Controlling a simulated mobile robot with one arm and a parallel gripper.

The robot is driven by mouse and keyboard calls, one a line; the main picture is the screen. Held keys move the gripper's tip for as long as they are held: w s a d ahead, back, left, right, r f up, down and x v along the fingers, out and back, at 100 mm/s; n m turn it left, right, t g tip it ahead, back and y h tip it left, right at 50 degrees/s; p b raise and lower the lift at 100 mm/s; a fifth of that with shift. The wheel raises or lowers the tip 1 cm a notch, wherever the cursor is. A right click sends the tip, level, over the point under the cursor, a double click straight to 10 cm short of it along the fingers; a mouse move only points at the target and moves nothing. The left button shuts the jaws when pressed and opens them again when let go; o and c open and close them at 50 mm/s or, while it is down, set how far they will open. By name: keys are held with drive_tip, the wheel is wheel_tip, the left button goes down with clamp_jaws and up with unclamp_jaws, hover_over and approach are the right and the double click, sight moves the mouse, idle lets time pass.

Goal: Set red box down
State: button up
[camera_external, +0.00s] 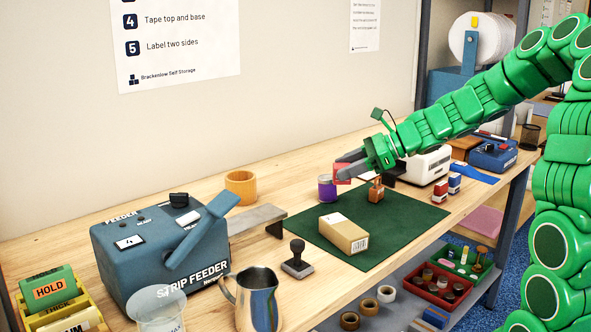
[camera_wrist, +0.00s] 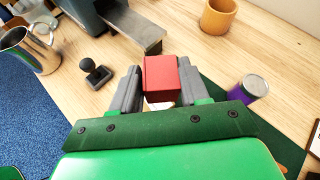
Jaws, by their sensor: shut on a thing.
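The red box (camera_wrist: 161,75) is a small red block held between the grey fingers of my gripper (camera_wrist: 158,90) in the wrist view. In the external view the red box (camera_external: 342,173) shows at the fingertips of my gripper (camera_external: 345,168), partly covered by them. My gripper is shut on it. The box appears held above the far edge of the dark green mat (camera_external: 400,215), beside a purple jar (camera_external: 327,188). How high it is above the table I cannot tell.
A cardboard carton (camera_external: 344,234) and a wooden-handled stamp (camera_external: 376,190) stand on the mat. Bare wood lies behind the mat.

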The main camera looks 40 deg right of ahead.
drive_tip(key=shift+w+a+f, duration=0.1)
drive_tip(key=shift+w+a, duration=0.25)
drive_tip(key=shift+w, duration=0.1)
drive_tip(key=shift+w+f, duration=0.15)
drive_tip(key=shift+w, duration=0.2)
drive_tip(key=w+d+f, duration=0.1)
drive_tip(key=w+f, duration=0.3)
drive_tip(key=w, duration=0.4)
drive_tip(key=shift+w+d, duration=0.15)
drive_tip(key=shift+w, duration=0.15)
drive_tip(key=w+f, duration=0.1)
drive_tip(key=f, duration=0.1)
drive_tip(key=w+f, duration=0.1)
drive_tip(key=shift+w+d+f, duration=0.2)
drive_tip(key=shift+w+f, duration=0.15)
drive_tip(key=shift+w, duration=0.05)
drive_tip(key=shift+w+d+f, duration=0.1)
drive_tip(key=shift+w+f, duration=0.5)
drive_tip(key=shift+f, duration=0.05)
drive_tip(key=shift+w+f, duration=0.3)
drive_tip(key=shift+f, duration=1.5)
drive_tip(key=shift+f, duration=0.45)
